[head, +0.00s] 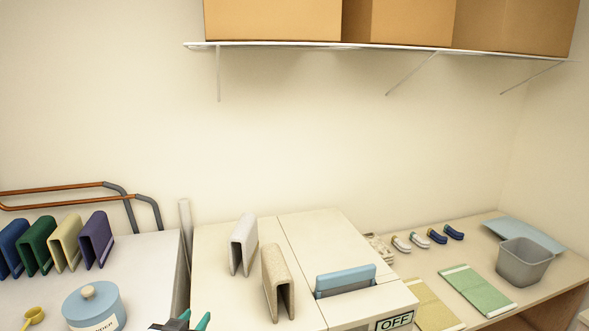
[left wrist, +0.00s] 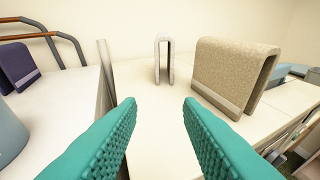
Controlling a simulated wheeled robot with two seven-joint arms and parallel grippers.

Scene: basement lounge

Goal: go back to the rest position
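My left gripper (head: 185,323) shows only by its dark and green tips at the bottom edge of the head view. In the left wrist view its two green ribbed fingers (left wrist: 158,110) are apart with nothing between them. They point over the white top towards a light grey folded cloth (left wrist: 164,60) and a beige folded cloth (left wrist: 230,75), both standing like upside-down U shapes. In the head view the grey cloth (head: 243,245) and beige cloth (head: 278,282) stand just right of the gripper, apart from it. My right gripper is not in view.
Left of the gripper are a blue lidded jar (head: 93,304), a yellow scoop (head: 33,316) and several folded cloths below copper rails (head: 60,188). Right are a blue folded cloth (head: 345,281), an OFF sign (head: 394,322), mats and a grey bin (head: 523,264). A shelf (head: 380,46) with boxes hangs above.

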